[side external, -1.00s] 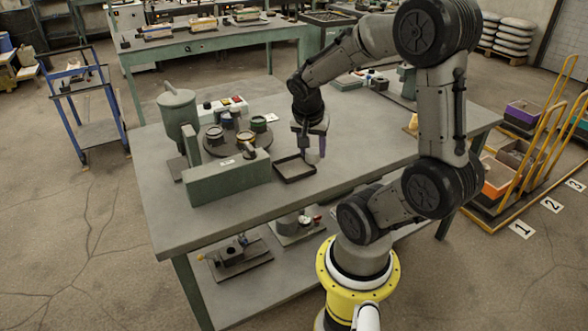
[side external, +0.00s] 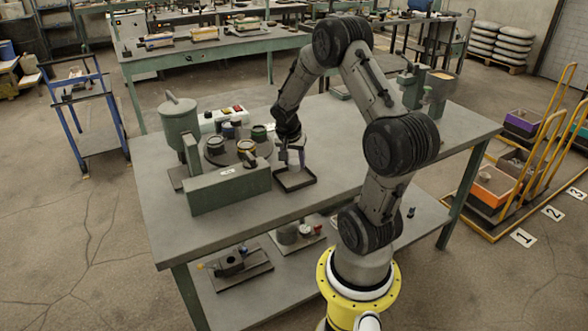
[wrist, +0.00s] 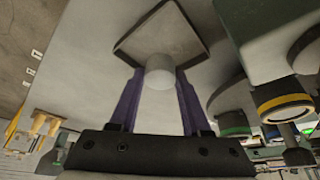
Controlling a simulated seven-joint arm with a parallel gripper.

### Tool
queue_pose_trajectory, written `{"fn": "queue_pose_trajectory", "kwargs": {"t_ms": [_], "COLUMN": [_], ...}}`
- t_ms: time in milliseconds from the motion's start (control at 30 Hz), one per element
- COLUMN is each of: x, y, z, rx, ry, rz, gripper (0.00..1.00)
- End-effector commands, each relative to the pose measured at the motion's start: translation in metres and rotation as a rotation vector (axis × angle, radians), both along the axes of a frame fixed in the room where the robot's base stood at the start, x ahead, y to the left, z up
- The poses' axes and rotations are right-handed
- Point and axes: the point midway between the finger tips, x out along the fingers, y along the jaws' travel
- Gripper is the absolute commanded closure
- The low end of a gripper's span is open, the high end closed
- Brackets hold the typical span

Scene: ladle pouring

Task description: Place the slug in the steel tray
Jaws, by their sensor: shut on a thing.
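The slug (wrist: 159,72) is a pale grey cylinder between the purple fingertips in the wrist view. My gripper (wrist: 158,82) is shut on it. The steel tray (side external: 299,187) is a shallow, dark-rimmed square on the bench. In the side view my gripper (side external: 292,160) points down at the tray's back part. In the wrist view the tray (wrist: 196,49) lies beyond the fingertips, and the slug overlaps its near corner. My fingers mostly hide the slug in the side view. I cannot tell whether it touches the tray floor.
A round turntable (side external: 215,157) with several small pots stands left of the tray. A long green block (side external: 228,188) lies in front of it, and a green canister (side external: 179,122) stands behind. The bench top (side external: 350,165) right of the tray is clear.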

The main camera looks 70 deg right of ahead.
Motion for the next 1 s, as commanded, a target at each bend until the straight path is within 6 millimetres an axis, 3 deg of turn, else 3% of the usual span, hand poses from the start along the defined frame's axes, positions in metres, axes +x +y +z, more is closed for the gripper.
{"fn": "queue_pose_trajectory", "kwargs": {"t_ms": [233, 667, 700, 867, 1000], "x": [0.001, 0.001, 0.001, 0.001, 0.001], "y": [-0.001, -0.001, -0.001, -0.001, -0.001], "z": [-0.031, -0.036, -0.037, -0.036, -0.036], "rx": [0.002, 0.000, 0.001, 0.001, 0.001], "ry": [0.002, 0.001, 0.001, 0.001, 0.001], "rz": [0.000, 0.000, 0.000, 0.000, 0.000], "gripper": [1.00, 1.00, 0.51, 0.23, 0.23]}}
